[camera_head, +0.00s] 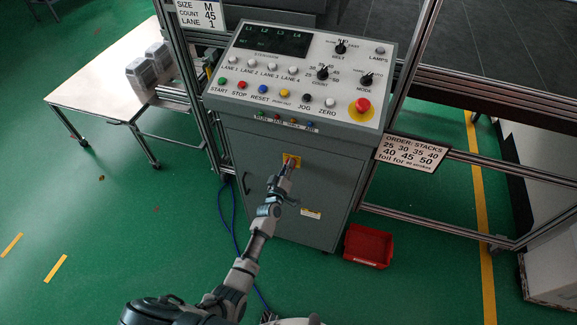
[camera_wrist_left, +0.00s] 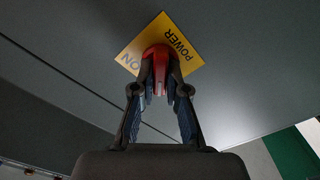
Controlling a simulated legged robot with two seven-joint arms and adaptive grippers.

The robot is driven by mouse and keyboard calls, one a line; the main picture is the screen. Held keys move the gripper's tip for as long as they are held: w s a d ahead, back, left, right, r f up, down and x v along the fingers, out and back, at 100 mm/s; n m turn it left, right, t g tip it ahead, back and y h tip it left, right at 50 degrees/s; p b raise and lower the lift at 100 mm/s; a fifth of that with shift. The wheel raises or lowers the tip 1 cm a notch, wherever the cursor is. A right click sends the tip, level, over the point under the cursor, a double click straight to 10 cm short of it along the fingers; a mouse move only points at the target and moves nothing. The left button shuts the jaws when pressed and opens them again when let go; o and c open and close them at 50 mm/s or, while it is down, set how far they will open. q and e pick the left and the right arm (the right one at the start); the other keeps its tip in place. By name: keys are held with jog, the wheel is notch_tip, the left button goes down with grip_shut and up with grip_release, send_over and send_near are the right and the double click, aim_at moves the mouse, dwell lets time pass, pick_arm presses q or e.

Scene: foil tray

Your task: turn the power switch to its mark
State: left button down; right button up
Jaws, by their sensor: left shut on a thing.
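The power switch is a red knob (camera_wrist_left: 157,56) on a yellow plate (camera_wrist_left: 184,60) with the words POWER and ON, on the front of the grey cabinet (camera_head: 325,168). In the head view the yellow plate (camera_head: 292,160) shows below the control panel, with the red of the knob partly hidden by my gripper. My left gripper (camera_wrist_left: 160,88) is shut on the red knob, one finger on each side of it. In the head view my left gripper (camera_head: 287,168) reaches up to the plate. The knob's exact angle against its mark is hard to tell. My right gripper is not in view.
The sloped control panel (camera_head: 300,100) with buttons, selectors and a red emergency button (camera_head: 362,105) is above the switch. A red bin (camera_head: 368,246) stands on the floor right of the cabinet. Metal frame posts flank the cabinet. A table (camera_head: 100,88) stands at left.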

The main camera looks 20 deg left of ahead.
pick_arm(q)
jog(key=shift+s+d+f, duration=0.1)
jog(key=shift+f, duration=0.25)
jog(key=c, duration=1.2)
grip_release()
jog(key=shift+r, duration=0.15)
jog(key=s, duration=1.1)
jog(key=shift+s+a, duration=0.25)
jog(key=shift+s, duration=0.05)
